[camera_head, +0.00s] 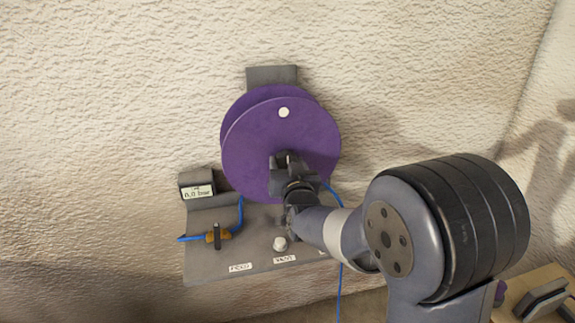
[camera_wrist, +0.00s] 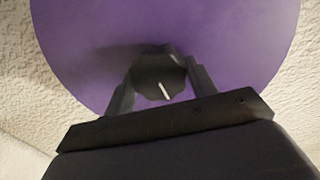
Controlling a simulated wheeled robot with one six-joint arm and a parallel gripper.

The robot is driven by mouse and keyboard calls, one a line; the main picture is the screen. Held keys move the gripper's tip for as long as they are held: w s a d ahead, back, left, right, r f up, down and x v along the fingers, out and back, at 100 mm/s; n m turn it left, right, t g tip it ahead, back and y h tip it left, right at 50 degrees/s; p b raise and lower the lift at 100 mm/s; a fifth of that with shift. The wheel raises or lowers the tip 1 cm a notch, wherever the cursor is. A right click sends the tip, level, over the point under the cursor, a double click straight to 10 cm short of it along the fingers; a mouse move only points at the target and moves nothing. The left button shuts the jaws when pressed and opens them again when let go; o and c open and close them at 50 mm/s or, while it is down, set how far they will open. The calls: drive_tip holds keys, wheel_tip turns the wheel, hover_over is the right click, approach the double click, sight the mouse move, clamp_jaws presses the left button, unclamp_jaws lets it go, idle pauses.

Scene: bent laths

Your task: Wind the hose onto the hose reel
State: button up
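The purple hose reel (camera_head: 262,150) is a pair of round discs on a grey wall bracket. A pale round spot (camera_head: 283,112) shows on its front disc. The thin blue hose (camera_head: 339,290) runs down from the disc's lower right and behind my arm. My gripper (camera_head: 285,160) is in front of the disc's lower middle. In the wrist view, its fingers flank a dark faceted knob (camera_wrist: 158,82) with a white mark and seem to touch both sides. The purple disc (camera_wrist: 240,40) fills the background there. Any hose between the discs is hidden.
A grey panel (camera_head: 215,265) below the reel carries a brass valve (camera_head: 217,236) with a blue line, a pale round knob (camera_head: 280,244) and labels. A small display (camera_head: 198,191) stands at the left. Rough plaster wall surrounds it. A wooden surface with items (camera_head: 545,300) is lower right.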

drive_tip(key=c, duration=0.8)
drive_tip(key=shift+f+b, duration=0.1)
drive_tip(key=shift+b, duration=0.4)
